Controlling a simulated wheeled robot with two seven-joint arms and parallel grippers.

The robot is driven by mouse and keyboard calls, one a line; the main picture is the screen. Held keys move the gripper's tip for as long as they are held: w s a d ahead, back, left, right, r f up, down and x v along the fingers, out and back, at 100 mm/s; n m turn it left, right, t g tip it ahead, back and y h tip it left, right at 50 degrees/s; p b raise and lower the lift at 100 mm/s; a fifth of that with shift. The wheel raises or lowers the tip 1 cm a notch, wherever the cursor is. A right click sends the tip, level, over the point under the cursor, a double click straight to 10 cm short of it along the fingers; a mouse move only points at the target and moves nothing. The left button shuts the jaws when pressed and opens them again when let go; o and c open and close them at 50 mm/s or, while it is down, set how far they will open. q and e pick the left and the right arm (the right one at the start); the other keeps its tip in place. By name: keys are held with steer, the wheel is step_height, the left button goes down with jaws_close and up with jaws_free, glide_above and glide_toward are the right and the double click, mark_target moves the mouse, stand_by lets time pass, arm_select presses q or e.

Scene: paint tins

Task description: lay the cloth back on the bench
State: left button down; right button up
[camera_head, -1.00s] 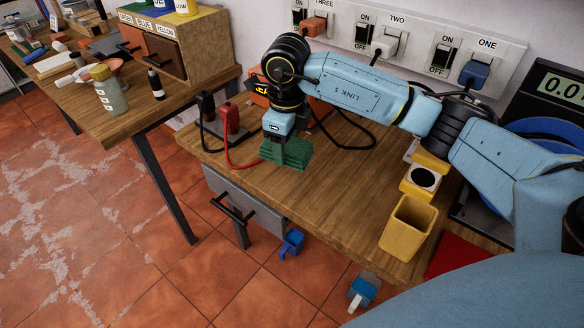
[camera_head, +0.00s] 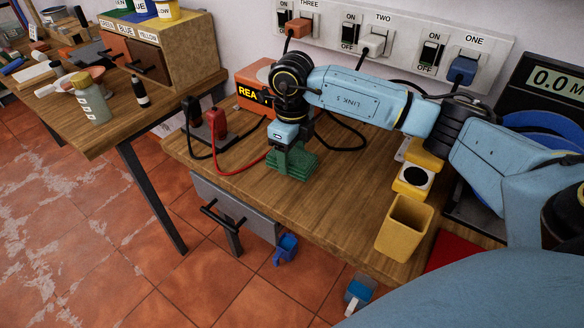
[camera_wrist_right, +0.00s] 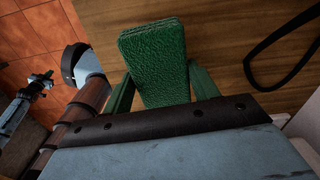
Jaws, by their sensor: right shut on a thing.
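The cloth (camera_head: 300,168) is a green, folded, textured pad. My right gripper (camera_head: 291,152) is shut on it and holds it over the wooden bench (camera_head: 330,205), near the middle of the bench top. In the right wrist view the cloth (camera_wrist_right: 155,62) sticks out from between the two green fingers (camera_wrist_right: 157,92), with wood grain behind it. I cannot tell whether the cloth's underside touches the wood. My left gripper is not in view.
A red and a black clamp (camera_head: 214,124) with cables stand left of the cloth. An orange box (camera_head: 252,88) is behind it. A yellow cup (camera_head: 405,228) stands at the bench's right end. A drawer (camera_head: 235,209) hangs under the front edge. Wood between the cloth and cup is clear.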

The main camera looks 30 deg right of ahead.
step_height(320, 180, down, 4)
steer(key=shift+f, duration=0.1)
steer(key=o, duration=0.9)
